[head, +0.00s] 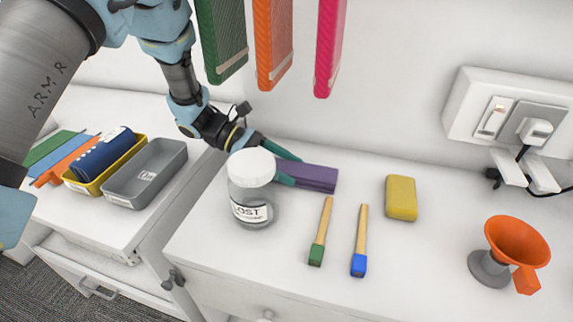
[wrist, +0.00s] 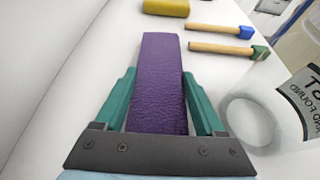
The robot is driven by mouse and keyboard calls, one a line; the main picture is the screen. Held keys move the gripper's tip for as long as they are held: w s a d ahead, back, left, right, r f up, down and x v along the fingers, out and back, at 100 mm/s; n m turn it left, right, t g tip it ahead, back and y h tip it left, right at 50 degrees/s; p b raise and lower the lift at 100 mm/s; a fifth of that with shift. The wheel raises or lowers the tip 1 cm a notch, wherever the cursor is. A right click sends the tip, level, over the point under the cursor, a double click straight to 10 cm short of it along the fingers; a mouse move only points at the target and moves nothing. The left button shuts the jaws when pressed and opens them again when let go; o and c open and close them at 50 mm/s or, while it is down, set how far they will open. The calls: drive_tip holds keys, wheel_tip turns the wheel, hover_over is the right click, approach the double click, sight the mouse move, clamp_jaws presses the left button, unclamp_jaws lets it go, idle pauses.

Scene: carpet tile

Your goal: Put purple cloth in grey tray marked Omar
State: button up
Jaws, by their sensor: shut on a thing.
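The purple cloth (head: 312,178) is a folded flat block on the white surface, behind and right of the clear jar. My gripper (head: 285,170) has its green fingers on either side of the cloth's near end. In the wrist view the cloth (wrist: 160,85) runs lengthwise between the two fingers of my gripper (wrist: 162,95), which is shut on it. The grey tray (head: 122,193) stands empty on the left cabinet, with a label on its front whose writing is too small to read.
A jar labelled LOST (head: 251,190) stands close in front of my gripper. A yellow tray (head: 82,187) holding a rolled blue cloth (head: 103,152) adjoins the grey tray. Cloths hang above.

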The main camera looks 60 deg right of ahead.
drive_tip(key=o, duration=1.3)
drive_tip(key=shift+f, duration=0.1)
drive_tip(key=shift+o, duration=0.2)
drive_tip(key=b+v, duration=0.4)
drive_tip(key=v, duration=0.6)
drive_tip(key=shift+w, duration=0.35)
drive_tip(key=shift+w+a+r+b, duration=0.25)
drive_tip(key=shift+w+r+b, duration=0.1)
drive_tip(key=shift+w+r, duration=0.25)
